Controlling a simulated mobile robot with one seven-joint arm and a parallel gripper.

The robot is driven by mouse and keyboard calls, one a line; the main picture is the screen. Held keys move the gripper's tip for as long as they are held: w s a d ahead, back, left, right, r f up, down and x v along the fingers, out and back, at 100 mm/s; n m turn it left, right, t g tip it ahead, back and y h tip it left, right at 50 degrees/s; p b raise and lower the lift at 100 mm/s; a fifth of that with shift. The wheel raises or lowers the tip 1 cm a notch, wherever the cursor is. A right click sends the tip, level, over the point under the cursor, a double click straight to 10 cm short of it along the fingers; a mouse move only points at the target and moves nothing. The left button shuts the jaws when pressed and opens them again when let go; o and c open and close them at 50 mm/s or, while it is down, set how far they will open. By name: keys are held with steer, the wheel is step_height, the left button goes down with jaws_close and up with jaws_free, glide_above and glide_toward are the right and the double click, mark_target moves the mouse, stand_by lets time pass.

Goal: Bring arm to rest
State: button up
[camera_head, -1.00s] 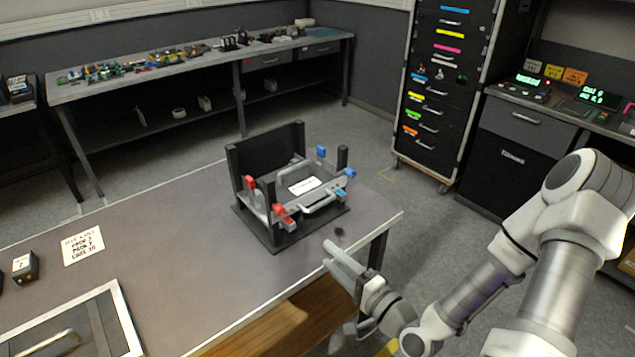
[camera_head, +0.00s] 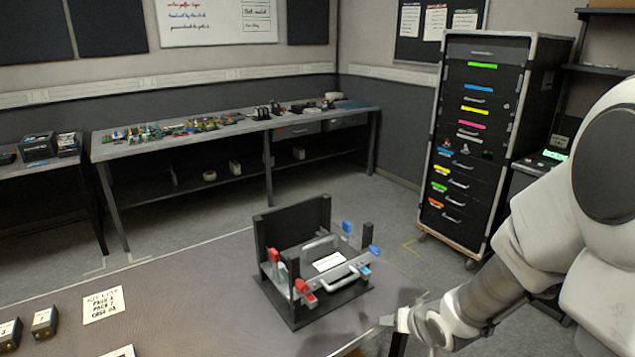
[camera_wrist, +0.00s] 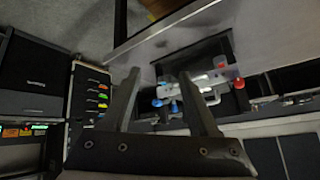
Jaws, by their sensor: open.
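My gripper (camera_wrist: 160,92) shows in the wrist view with its two dark fingers spread apart and nothing between them. In the head view my arm comes in from the right, and the gripper end (camera_head: 392,320) is beside the table's right edge, right of the black fixture (camera_head: 300,310). The fixture stands on the table (camera_head: 190,290) and carries a grey bracket, red clamps (camera_head: 305,288) and blue clamps (camera_head: 364,270). The fixture also shows beyond the fingers in the wrist view (camera_wrist: 228,48), apart from them. The fingertips are hard to make out in the head view.
A black drawer cabinet (camera_head: 470,215) with coloured labels stands at the back right. A long workbench (camera_head: 240,128) with small parts runs along the back wall. A paper list (camera_head: 103,305) and small black blocks (camera_head: 44,322) lie at the table's left. Grey floor lies between.

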steer(key=s+r+n+g+h, duration=0.1)
steer(key=s+r+h, duration=0.1)
steer(key=s+r, duration=0.35)
steer(key=s+r+h, duration=0.1)
steer(key=s+r, duration=0.1)
steer(key=r, duration=0.7)
steer(key=s+a+r+y, duration=0.1)
steer(key=s+r, duration=0.1)
steer(key=s, duration=0.4)
steer(key=s+a+r+g+p, duration=0.1)
steer(key=s+a+r, duration=0.1)
steer(key=s, duration=0.4)
steer(key=shift+r+y, duration=0.4)
steer(key=shift+r, duration=0.2)
steer(key=shift+w, duration=0.15)
